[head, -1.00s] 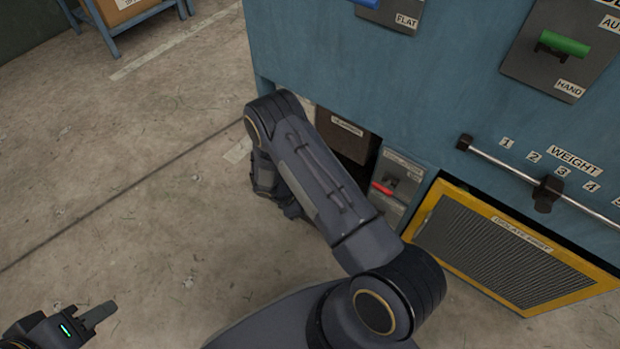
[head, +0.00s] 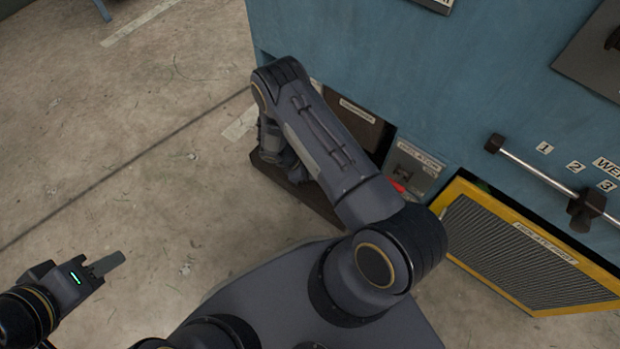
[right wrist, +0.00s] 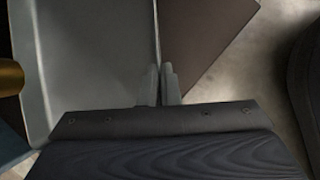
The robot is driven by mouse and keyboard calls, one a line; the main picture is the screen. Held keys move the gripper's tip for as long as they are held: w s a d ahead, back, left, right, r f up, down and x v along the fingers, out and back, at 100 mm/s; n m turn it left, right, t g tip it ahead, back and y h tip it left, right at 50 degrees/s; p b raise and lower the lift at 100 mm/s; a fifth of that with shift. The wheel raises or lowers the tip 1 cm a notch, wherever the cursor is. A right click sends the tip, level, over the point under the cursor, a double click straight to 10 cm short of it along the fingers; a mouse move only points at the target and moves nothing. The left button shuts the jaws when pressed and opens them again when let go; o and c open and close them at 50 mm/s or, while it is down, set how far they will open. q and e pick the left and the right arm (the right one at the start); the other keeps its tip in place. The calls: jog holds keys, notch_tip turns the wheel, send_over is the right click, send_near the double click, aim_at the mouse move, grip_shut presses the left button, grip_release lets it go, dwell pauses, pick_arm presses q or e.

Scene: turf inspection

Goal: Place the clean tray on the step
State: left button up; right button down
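In the right wrist view, my right gripper (right wrist: 160,85) has its fingers close together on a thin upright wall. Grey tray-like inner surfaces (right wrist: 95,55) lie left of that wall, and a dark brown panel (right wrist: 205,45) lies right of it. I take this as the tray. In the head view, a dark brown part of it (head: 321,207) shows low over the floor, under my right forearm, which hides most of it and the gripper. My left gripper (head: 106,266) is over bare floor at the lower left, empty; its finger gap is unclear. I cannot identify the step.
A blue machine (head: 430,85) fills the upper right. It has an opening with a labelled brown panel (head: 358,112), a small red lever (head: 397,186), a yellow-framed grille (head: 510,255) and a weight bar (head: 540,175). The concrete floor (head: 130,160) at left is clear.

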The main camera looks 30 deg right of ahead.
notch_tip(320, 180, down, 4)
jog(key=shift+r+b, duration=0.1)
jog(key=shift+b, duration=0.7)
jog(key=c, duration=1.7)
grip_release()
